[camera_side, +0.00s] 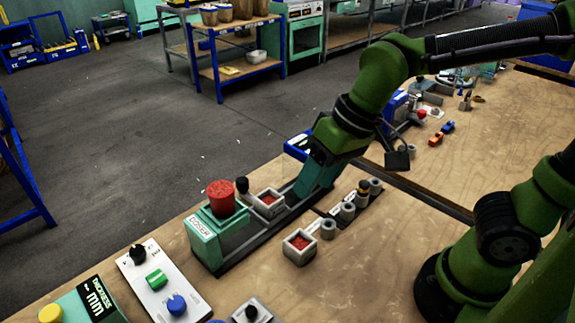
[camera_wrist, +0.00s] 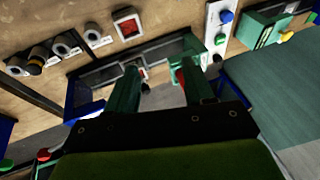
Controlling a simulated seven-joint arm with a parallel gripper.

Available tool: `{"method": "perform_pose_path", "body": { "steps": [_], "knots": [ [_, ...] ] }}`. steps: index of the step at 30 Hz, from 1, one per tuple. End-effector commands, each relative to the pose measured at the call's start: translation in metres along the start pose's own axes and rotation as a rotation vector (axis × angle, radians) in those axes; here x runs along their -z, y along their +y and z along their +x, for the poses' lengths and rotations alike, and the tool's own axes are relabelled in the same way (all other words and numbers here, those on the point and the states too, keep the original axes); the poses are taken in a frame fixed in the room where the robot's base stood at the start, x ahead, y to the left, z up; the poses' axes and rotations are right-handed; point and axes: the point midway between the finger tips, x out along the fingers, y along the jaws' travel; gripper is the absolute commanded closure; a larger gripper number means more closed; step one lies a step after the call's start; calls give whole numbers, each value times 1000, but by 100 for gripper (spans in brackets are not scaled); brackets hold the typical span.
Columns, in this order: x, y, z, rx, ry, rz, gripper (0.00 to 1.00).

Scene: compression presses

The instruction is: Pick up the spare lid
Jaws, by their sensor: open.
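I cannot tell for certain which piece is the spare lid. Several grey ring-shaped pieces (camera_side: 328,229) stand in a row on a dark strip in the side view. They also show at the upper left of the wrist view (camera_wrist: 62,46). One has a black and yellow part on it. My gripper (camera_side: 308,190) is over the doser's dark rail, behind that row, pointing down. In the wrist view my gripper (camera_wrist: 159,70) has its two green fingers apart, and no lid shows between them. My arm hides part of the rail.
The teal doser (camera_side: 218,234) with a red cup (camera_side: 222,197) stands left of my gripper. One square white box (camera_side: 268,202) with red content is at its rail, another (camera_side: 299,245) in front. A knob panel (camera_side: 165,285) lies nearer. Bare wood is free right of the row.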

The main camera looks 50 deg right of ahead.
Motion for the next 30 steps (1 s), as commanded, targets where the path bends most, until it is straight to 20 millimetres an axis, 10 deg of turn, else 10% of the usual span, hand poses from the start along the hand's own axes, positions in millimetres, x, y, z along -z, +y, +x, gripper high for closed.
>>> {"method": "perform_pose_path", "body": {
  "steps": [12,19,30],
  "knots": [
    [-23,-145,79,-262,-267,48,48],
    [-18,-144,76,-312,-246,213,48],
    [-39,-123,147,-312,-247,213,48]
  ]
}}
